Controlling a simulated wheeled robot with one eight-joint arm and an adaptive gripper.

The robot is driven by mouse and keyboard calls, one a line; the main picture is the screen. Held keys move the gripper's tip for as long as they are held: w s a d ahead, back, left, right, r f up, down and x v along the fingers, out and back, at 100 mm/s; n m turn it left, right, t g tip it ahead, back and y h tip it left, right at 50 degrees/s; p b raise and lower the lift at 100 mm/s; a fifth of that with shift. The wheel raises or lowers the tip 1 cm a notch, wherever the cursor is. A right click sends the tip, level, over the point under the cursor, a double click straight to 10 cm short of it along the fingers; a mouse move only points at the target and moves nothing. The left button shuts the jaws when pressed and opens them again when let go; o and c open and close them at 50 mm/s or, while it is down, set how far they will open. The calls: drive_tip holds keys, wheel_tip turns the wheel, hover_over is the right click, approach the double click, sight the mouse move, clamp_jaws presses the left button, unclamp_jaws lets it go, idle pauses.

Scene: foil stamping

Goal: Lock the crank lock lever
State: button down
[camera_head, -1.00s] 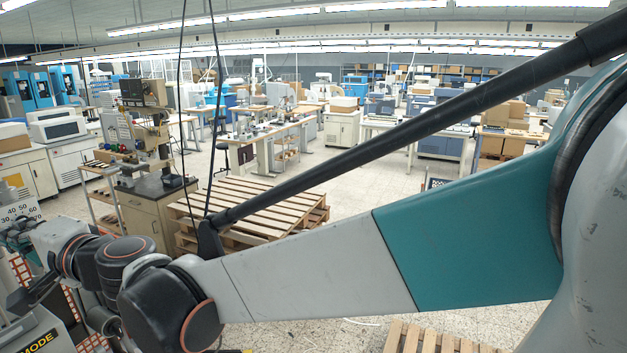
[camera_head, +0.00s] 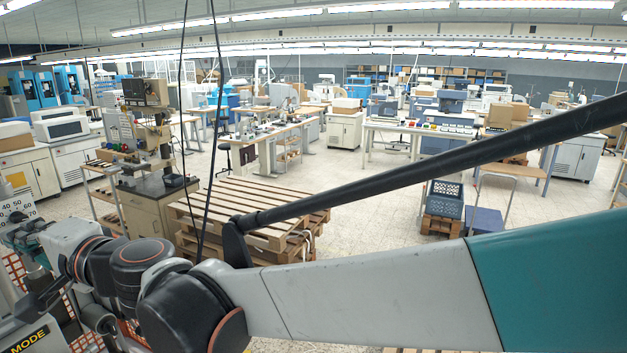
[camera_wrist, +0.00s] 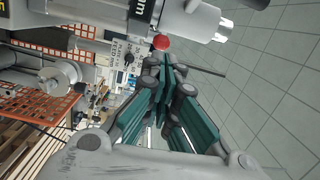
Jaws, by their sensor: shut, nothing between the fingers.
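My gripper (camera_wrist: 166,84) is shut and empty in the wrist view, its green-sided fingers pointing up the picture. A red ball knob (camera_wrist: 161,43) shows just beyond the fingertips, close to them in the picture; I cannot tell whether they touch. A thin dark rod (camera_wrist: 207,69) runs to the right from behind the fingertips. I cannot tell for certain which of these parts is the crank lock lever. The stamping machine (camera_wrist: 100,28) lies beyond the fingers. In the head view the machine (camera_head: 28,338) is at the lower left, largely hidden by my arm.
A white cylinder (camera_wrist: 195,20) of the machine juts right above the fingers. A silver round part (camera_wrist: 62,75) and orange mesh (camera_wrist: 30,104) lie to the left. Tiled floor (camera_wrist: 270,70) is clear at right. Stacked pallets (camera_head: 255,205) stand beyond my arm in the head view.

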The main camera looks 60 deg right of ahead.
drive_tip(key=s, duration=0.4)
drive_tip(key=shift+s+a, duration=0.35)
drive_tip(key=shift+a, duration=0.1)
drive_tip(key=shift+f, duration=0.15)
